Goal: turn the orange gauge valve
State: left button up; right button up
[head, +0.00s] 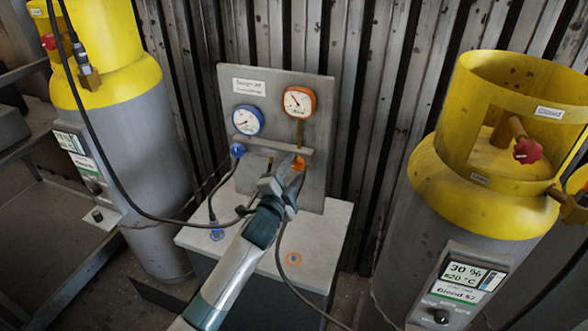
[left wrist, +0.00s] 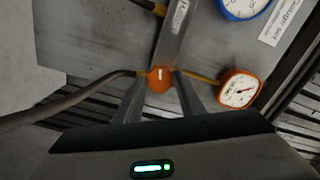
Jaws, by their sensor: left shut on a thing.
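The orange valve (head: 299,163) sits on the manifold bar, below the orange-rimmed gauge (head: 299,102), on an upright grey panel. My left gripper (head: 292,174) reaches up to it from below and covers part of it. In the left wrist view the orange valve (left wrist: 160,79) is between the fingertips of my left gripper (left wrist: 158,85), which is shut on it. A small white mark shows on the valve's face. The orange gauge also shows in the left wrist view (left wrist: 239,88). My right gripper is not in view.
A blue gauge (head: 247,120) and blue valve (head: 237,150) are left of the orange ones. Dark hoses hang in front of the pale block (head: 328,232). Yellow-topped grey cylinders stand at left (head: 130,150) and right (head: 440,215). A corrugated wall closes the back.

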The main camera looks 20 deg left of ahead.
pick_arm(q)
jog(key=shift+n, duration=0.3)
jog(key=o, duration=1)
jog(key=shift+o, duration=0.2)
jog(key=shift+s, duration=0.1)
jog(key=s+b, duration=0.4)
jog(key=s, duration=1.3)
jog(key=shift+a, duration=0.35)
jog(key=shift+s+f, duration=0.15)
